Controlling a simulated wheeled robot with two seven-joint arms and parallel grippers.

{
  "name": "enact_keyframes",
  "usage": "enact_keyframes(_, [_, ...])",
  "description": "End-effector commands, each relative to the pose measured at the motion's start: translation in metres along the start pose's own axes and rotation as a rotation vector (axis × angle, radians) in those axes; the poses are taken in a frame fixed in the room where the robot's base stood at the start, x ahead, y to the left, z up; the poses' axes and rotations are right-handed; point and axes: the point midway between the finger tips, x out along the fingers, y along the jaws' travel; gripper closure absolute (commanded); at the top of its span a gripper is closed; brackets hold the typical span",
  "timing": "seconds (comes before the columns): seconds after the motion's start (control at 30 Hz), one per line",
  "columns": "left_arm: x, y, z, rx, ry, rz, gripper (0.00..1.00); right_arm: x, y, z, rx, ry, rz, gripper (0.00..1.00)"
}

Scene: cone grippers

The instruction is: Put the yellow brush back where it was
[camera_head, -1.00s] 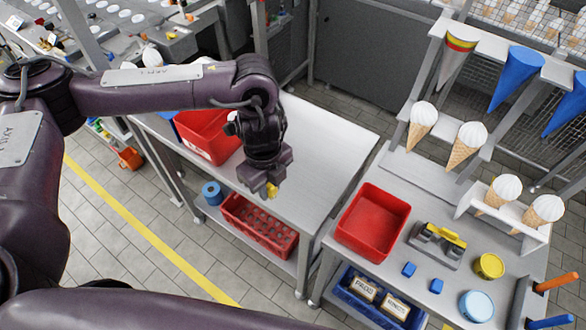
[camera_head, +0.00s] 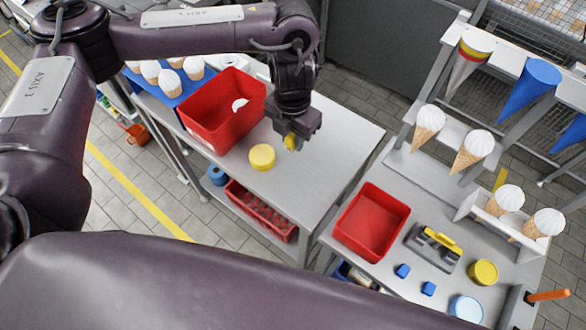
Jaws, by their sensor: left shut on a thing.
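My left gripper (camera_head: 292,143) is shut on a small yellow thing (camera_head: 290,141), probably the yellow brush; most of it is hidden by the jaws. It is over the left steel table (camera_head: 330,145), right of a round yellow tub (camera_head: 262,157). I cannot tell whether the held thing touches the tabletop. On the right table, a grey and black holder (camera_head: 433,247) has a yellow handle-like piece (camera_head: 442,240) on top. My right gripper is not in view.
A deep red bin (camera_head: 205,125) stands left of my gripper, beside several white-topped cones (camera_head: 172,79). The right table has a red tray (camera_head: 371,222), blue cubes (camera_head: 402,271), a yellow tin (camera_head: 483,272) and a cone rack (camera_head: 470,210). The left table's right part is clear.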

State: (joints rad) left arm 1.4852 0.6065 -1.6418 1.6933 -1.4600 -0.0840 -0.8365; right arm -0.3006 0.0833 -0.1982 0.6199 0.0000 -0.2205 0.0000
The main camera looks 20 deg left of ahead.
Motion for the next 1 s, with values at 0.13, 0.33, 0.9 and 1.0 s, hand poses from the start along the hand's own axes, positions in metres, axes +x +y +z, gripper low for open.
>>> enact_keyframes(0.13, [0.038, -0.001, -0.002, -0.004, 0.008, -0.004, 0.98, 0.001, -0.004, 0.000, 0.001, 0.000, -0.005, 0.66])
enact_keyframes(0.33, [0.084, -0.002, -0.002, -0.004, 0.005, -0.004, 0.98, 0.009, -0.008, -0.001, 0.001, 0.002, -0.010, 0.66])
enact_keyframes(0.9, [0.150, -0.001, 0.000, -0.003, 0.000, -0.001, 0.98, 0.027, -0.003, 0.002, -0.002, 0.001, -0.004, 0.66])
enact_keyframes(1.0, [0.150, 0.000, 0.000, -0.002, -0.001, 0.000, 0.98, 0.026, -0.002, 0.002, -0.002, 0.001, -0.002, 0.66])
